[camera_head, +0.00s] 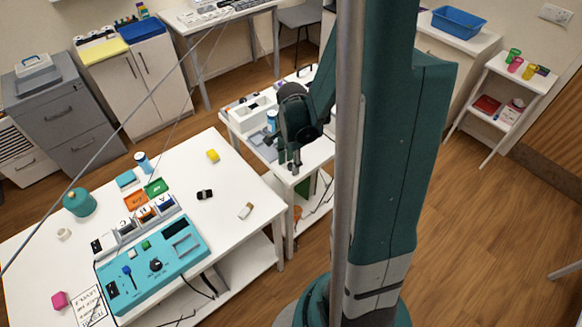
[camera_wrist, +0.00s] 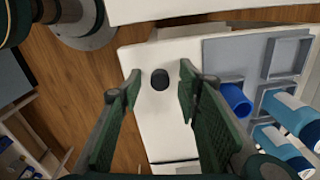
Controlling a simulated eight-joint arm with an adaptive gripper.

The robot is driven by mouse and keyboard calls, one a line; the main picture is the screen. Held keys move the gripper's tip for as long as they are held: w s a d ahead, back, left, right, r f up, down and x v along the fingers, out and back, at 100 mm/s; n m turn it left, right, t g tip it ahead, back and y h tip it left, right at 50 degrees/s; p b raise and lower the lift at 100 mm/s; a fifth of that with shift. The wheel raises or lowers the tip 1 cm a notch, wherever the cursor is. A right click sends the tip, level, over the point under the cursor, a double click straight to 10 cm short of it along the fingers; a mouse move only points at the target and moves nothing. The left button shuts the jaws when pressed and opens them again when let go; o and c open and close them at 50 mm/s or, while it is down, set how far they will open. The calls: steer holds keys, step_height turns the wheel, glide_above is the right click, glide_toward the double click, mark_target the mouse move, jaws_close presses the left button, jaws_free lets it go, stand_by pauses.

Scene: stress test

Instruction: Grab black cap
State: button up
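A small round black cap (camera_wrist: 160,79) lies on a white tabletop (camera_wrist: 150,40) near its edge in the wrist view. My gripper (camera_wrist: 161,75) is open, its two green fingers spread to the left and right of the cap in the picture. The fingers do not visibly touch it, and nothing is held between them. In the head view my gripper (camera_head: 292,168) points down over the near edge of the middle white table (camera_head: 313,157). I cannot make out the cap there.
A grey tray (camera_wrist: 235,55), a blue cup (camera_wrist: 235,100) and blue-and-white bottles (camera_wrist: 293,112) stand right of the cap in the wrist view. The left table holds a teal control panel (camera_head: 150,265) and several small items. Bare floor shows beside the middle table.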

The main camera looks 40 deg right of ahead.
steer(key=shift+f, duration=0.1)
stand_by(0.5)
steer(key=c, duration=0.8)
steer(key=shift+o, duration=0.2)
